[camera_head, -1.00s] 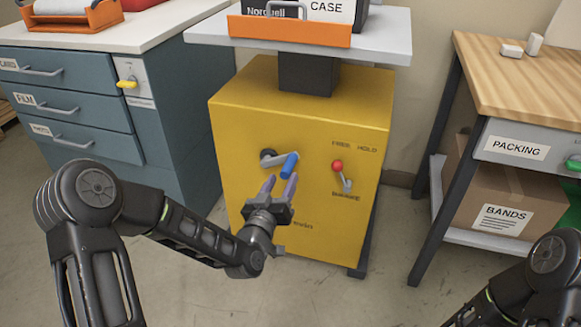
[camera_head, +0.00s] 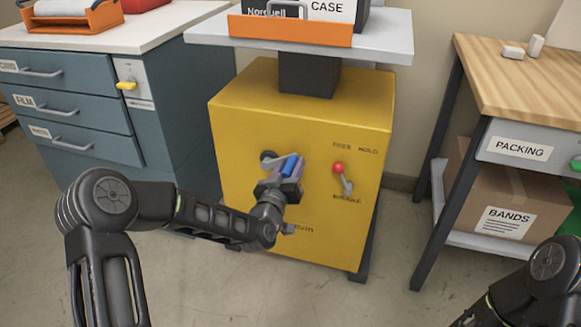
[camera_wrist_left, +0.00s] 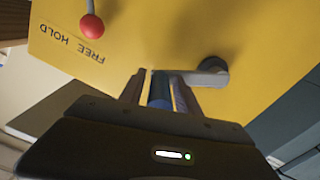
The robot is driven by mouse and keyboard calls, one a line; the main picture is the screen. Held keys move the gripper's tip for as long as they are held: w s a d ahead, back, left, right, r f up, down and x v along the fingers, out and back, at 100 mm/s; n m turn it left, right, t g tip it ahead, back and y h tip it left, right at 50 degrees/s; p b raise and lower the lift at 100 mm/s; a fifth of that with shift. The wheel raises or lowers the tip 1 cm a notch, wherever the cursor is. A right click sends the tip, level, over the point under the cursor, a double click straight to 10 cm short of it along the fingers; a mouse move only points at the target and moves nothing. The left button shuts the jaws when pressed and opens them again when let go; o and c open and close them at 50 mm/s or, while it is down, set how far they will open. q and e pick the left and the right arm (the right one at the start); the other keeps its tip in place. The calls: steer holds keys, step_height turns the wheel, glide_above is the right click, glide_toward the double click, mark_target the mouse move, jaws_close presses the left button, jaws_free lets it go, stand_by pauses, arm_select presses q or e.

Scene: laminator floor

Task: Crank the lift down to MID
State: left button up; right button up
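The lift is a yellow cabinet (camera_head: 235,120) with a post carrying a grey platform (camera_head: 385,42). Its crank has a grey arm (camera_wrist_left: 212,75) on a dark hub (camera_head: 267,157) and a blue handle (camera_head: 289,165). My left gripper (camera_head: 286,170) is at the crank, its fingers on either side of the blue handle. In the left wrist view the handle (camera_wrist_left: 160,92) lies between the fingers, with a thin gap on one side; the gripper looks open. A red-knobbed lever (camera_head: 338,168) sits right of the crank, near the FREE and HOLD labels. My right gripper is out of view.
An orange tray (camera_head: 290,31) with a case sits on the platform. A blue drawer cabinet (camera_head: 165,130) stands left. A wooden-topped packing table (camera_head: 515,80) with a cardboard box (camera_head: 460,195) below stands right. Floor is clear between the lift and the table.

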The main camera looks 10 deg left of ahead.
arm_select(q)
jaws_close()
stand_by(1.1)
